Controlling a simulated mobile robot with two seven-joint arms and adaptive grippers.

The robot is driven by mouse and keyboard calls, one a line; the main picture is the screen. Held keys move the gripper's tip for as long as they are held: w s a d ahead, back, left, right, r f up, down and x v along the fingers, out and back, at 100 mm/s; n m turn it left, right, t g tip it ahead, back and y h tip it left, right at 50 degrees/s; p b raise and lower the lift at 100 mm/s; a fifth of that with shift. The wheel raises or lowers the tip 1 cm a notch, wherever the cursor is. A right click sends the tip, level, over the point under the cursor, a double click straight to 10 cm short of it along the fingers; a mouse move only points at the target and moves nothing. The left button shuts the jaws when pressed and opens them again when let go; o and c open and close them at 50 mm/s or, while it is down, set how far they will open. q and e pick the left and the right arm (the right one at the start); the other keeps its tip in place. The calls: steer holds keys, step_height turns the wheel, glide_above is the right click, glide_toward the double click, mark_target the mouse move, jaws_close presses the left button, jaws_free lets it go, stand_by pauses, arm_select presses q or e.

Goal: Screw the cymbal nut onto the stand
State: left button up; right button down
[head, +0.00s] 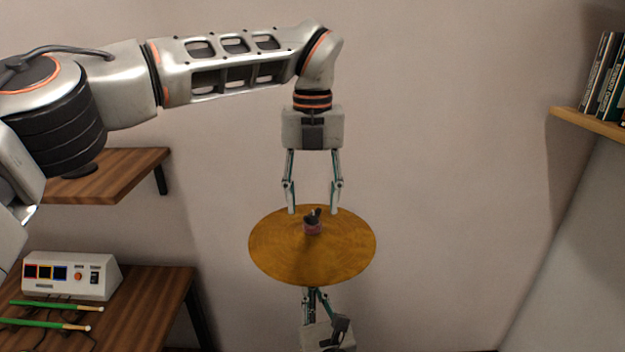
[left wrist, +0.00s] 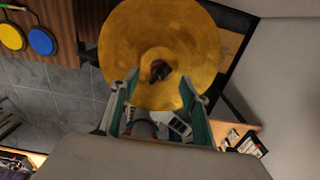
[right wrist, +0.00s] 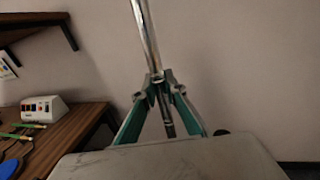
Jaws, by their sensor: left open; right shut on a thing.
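The round golden cymbal (head: 275,250) lies roughly flat at the centre of the head view. The dark cymbal nut (head: 313,215) sits at its centre, above a reddish pad (head: 313,229). It also shows in the left wrist view (left wrist: 160,71). How far it is threaded cannot be told. My left gripper (head: 313,211) points down with its open fingers on either side of the nut, apart from it. My right gripper (right wrist: 160,82) is shut on the metal pole of the stand (right wrist: 145,35), below the cymbal. The cymbal hides part of the stand in the head view.
A wooden table (head: 150,290) at the left holds a white control box (head: 72,275) and green sticks (head: 45,305). A wooden shelf (head: 125,165) is above it. A shelf with books (head: 590,122) is at the upper right. The space right of the cymbal is clear.

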arm_select(q)
steer(key=shift+f, duration=1.15)
jaws_close()
steer(key=shift+m, duration=1.6)
steer(key=shift+c, duration=1.7)
jaws_free()
step_height(320, 180, up, 12)
